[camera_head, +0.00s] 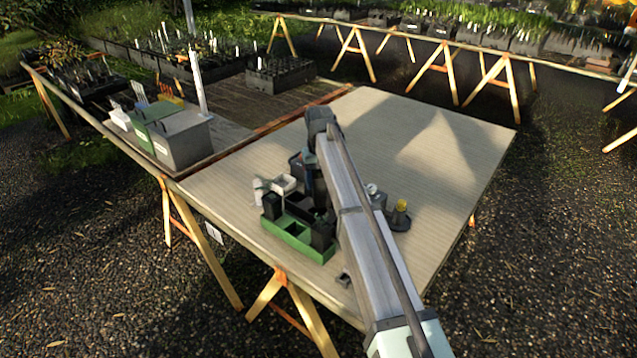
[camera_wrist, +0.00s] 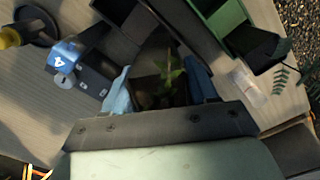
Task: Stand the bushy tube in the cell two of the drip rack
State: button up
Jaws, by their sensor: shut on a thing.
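My gripper (camera_wrist: 158,82) is shut on a dark square tube (camera_wrist: 150,62) with a green leafy plant inside, seen from above between the blue fingers in the wrist view. A green rack (camera_wrist: 226,16) with dark cells is at the upper right of that view, apart from the held tube. In the head view the green rack (camera_head: 299,240) stands near the table's front edge, with black tubes standing in it and at least one cell looking empty. The arm hides much of the gripper and the held tube there. Cell numbers on the rack are not readable.
A block marked 4 (camera_wrist: 63,54) stands left of the gripper. A yellow-topped item (camera_head: 402,206) on a black base is right of my arm. A white container (camera_head: 285,184) stands behind the rack. A fern sprig (camera_wrist: 281,80) shows at right. The table's far right (camera_head: 430,150) is clear.

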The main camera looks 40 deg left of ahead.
aim_at(319, 198)
jog(key=m, duration=0.4)
jog(key=shift+w+a+m, duration=0.2)
jog(key=shift+a+m, duration=0.1)
jog(key=shift+m, duration=0.1)
jog(key=m, duration=0.6)
jog(key=shift+f, duration=0.3)
jog(key=shift+f, duration=3.4)
jog(key=shift+f, duration=0.35)
jog(key=o, duration=1.2)
notch_tip(319, 198, up, 14)
jog(key=shift+f, duration=0.1)
jog(key=shift+w, duration=0.15)
